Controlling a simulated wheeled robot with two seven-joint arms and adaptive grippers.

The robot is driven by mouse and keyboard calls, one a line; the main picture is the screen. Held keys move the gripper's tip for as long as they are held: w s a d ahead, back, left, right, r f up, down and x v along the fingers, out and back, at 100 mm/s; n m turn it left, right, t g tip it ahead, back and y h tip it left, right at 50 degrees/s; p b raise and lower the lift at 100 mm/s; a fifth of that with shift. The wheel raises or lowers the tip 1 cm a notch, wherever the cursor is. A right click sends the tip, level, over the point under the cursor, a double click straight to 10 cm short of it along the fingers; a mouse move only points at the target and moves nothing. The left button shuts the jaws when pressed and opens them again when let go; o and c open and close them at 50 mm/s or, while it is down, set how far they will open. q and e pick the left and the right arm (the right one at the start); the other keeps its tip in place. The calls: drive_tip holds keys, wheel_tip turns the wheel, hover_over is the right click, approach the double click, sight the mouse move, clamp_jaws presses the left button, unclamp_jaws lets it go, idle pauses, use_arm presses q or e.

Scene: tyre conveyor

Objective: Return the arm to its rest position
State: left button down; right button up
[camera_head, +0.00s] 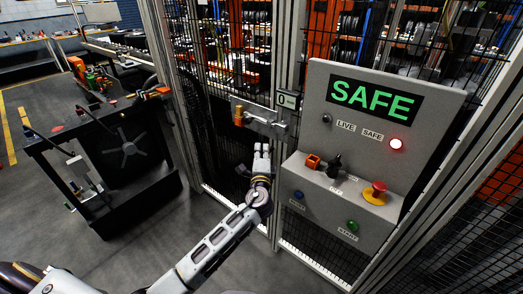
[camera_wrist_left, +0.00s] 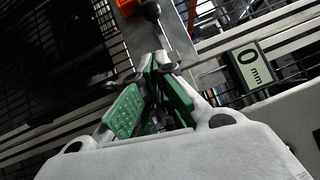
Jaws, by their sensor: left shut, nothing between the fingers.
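My left arm comes in from the lower left in the head view, and its gripper (camera_head: 262,152) points up at the fence, just below a metal latch with an orange-topped handle (camera_head: 239,116). In the left wrist view the green-padded fingers (camera_wrist_left: 158,68) are shut together at the tips with nothing between them. The latch's plate and dark knob (camera_wrist_left: 151,11) show just beyond the fingertips there. Whether the fingers touch the latch I cannot tell. My right gripper is not in view.
Mesh fencing (camera_head: 205,130) lies behind. A black cart (camera_head: 128,150) stands left; open floor lies between.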

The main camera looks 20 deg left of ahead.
use_arm(q)
drive_tip(key=shift+f, duration=0.15)
